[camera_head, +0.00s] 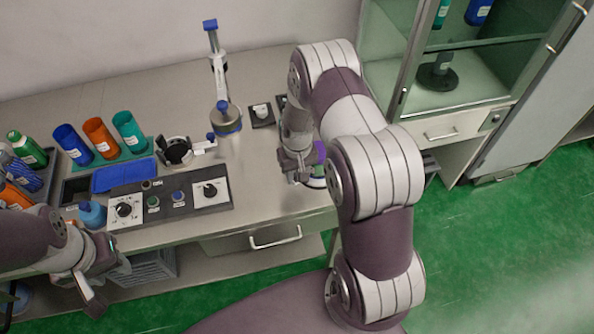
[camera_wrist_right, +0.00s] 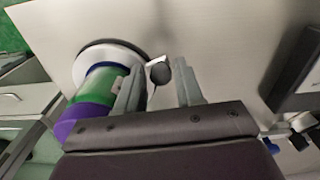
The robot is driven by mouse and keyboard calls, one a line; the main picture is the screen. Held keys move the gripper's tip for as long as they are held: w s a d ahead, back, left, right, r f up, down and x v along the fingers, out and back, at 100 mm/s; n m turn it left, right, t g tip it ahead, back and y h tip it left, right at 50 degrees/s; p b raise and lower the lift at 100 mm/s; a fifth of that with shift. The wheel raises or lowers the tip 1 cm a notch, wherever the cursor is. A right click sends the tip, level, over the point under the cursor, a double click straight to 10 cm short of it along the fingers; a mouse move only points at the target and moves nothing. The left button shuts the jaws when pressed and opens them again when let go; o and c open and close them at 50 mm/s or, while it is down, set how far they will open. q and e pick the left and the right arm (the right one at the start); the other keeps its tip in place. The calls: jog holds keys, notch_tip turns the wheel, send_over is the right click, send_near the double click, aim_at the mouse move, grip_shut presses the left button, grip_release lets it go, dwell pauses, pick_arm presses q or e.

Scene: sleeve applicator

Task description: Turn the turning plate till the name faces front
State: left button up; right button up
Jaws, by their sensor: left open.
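The turning plate (camera_wrist_right: 133,50) is a white disc with a dark rim; in the head view (camera_head: 315,183) it is mostly hidden behind my right arm. A purple and green bottle (camera_wrist_right: 83,112) stands on it, and its purple part shows in the head view (camera_head: 319,152). No name can be read on it. A black ball knob (camera_wrist_right: 160,74) on a short white lever sits at the plate's edge. My right gripper (camera_wrist_right: 158,90) is open, its fingers apart, with the knob between their tips, closer to the left finger. My left gripper (camera_head: 98,285) is open and empty, away at the lower left.
A control panel (camera_head: 170,200) with dials and buttons lies along the table's front edge. Orange, blue and teal bottles (camera_head: 100,138) stand at the left. A blue-topped press stand (camera_head: 220,80) is behind. A glass cabinet (camera_head: 450,70) is at the right.

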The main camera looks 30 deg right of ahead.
jog(key=shift+w+f, duration=0.1)
jog(key=shift+w, duration=0.05)
grip_shut()
pick_arm(q)
jog(key=shift+w, duration=0.1)
